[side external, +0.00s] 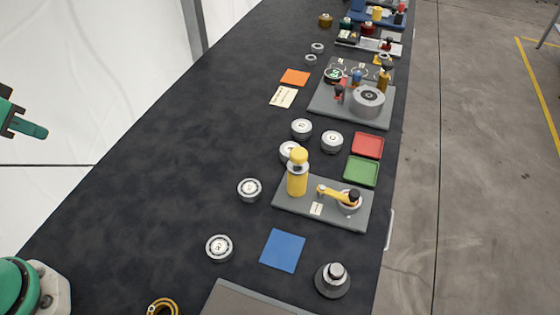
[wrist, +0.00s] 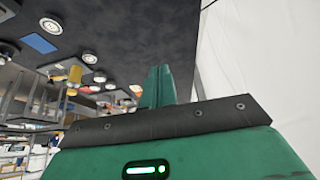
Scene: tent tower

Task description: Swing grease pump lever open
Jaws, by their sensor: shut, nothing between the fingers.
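The grease pump is a yellow cylinder (side external: 297,180) standing upright on a grey base plate (side external: 325,218) in the side external view. A yellow lever (side external: 332,192) with a black knob lies across the same plate, its knob end over a round metal fitting (side external: 349,206). The yellow cylinder also shows small in the wrist view (wrist: 75,75); the lever is too small to tell there. My gripper (side external: 42,132) is at the far left, well apart from the pump. Its green fingers (wrist: 157,86) are shut and empty in the wrist view.
Several round bearings, one of them a bearing (side external: 249,189), lie left of the plate. Red (side external: 368,145) and green (side external: 361,171) trays are behind it; a blue square (side external: 282,250) lies in front. The table's (side external: 150,170) left half is clear.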

